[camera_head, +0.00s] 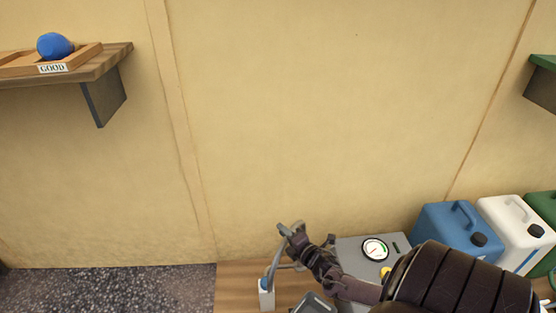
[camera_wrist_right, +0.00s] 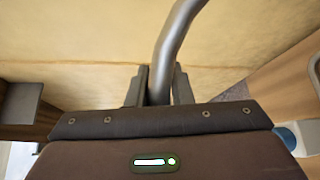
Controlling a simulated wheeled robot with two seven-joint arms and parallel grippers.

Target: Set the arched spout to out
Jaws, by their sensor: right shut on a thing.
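The arched spout (camera_wrist_right: 175,38) is a smooth grey curved tube. In the right wrist view it rises from between my fingers and bends up to the right. My right gripper (camera_wrist_right: 160,88) is shut on it, one dark finger on each side. In the head view my right gripper (camera_head: 293,236) is above the wooden counter, left of a grey machine (camera_head: 352,248) with a round dial (camera_head: 375,249). My arm hides part of the machine and most of the spout there. My left gripper is not in view.
Blue (camera_head: 445,232) and white (camera_head: 512,222) canisters stand at the right.

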